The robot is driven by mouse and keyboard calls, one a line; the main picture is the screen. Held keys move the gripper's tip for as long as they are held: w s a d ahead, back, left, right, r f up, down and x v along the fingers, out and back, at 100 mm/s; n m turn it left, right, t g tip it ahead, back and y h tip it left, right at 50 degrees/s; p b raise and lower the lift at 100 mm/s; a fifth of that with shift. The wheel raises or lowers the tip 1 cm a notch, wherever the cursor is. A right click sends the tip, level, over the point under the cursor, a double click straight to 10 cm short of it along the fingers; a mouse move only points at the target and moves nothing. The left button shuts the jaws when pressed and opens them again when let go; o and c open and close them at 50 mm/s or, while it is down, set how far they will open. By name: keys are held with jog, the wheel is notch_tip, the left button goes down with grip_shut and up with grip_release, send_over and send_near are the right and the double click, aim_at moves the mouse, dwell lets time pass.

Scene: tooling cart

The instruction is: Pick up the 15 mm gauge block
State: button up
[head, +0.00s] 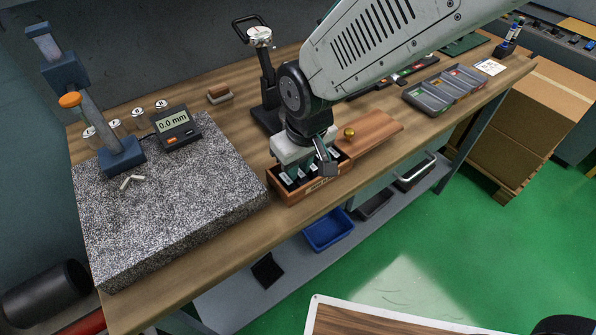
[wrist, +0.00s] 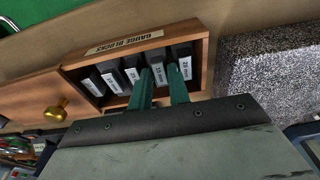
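The open gauge block box (wrist: 205,75), a wooden case labelled "GAUGE BLOCKS", holds a row of dark blocks with white labels, standing upright in slots. The 15 mm gauge block (wrist: 158,74) appears to be the one between my two fingers, though its label is small and hard to read. My gripper (wrist: 159,80) points down into the box, one teal finger on each side of that block. Whether the fingers press on it cannot be told. The block is in the row with its neighbours. In the head view my gripper (head: 300,172) covers much of the box (head: 318,184).
A neighbouring block (wrist: 183,66) stands close to one finger. The wooden lid with a brass knob (head: 375,132) lies beside the box. A granite plate (head: 170,195) with a gauge stand (head: 120,160) is to the left. A black stand (head: 268,85) rises behind.

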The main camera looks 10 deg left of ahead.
grip_shut()
jog(key=shift+r, duration=0.15)
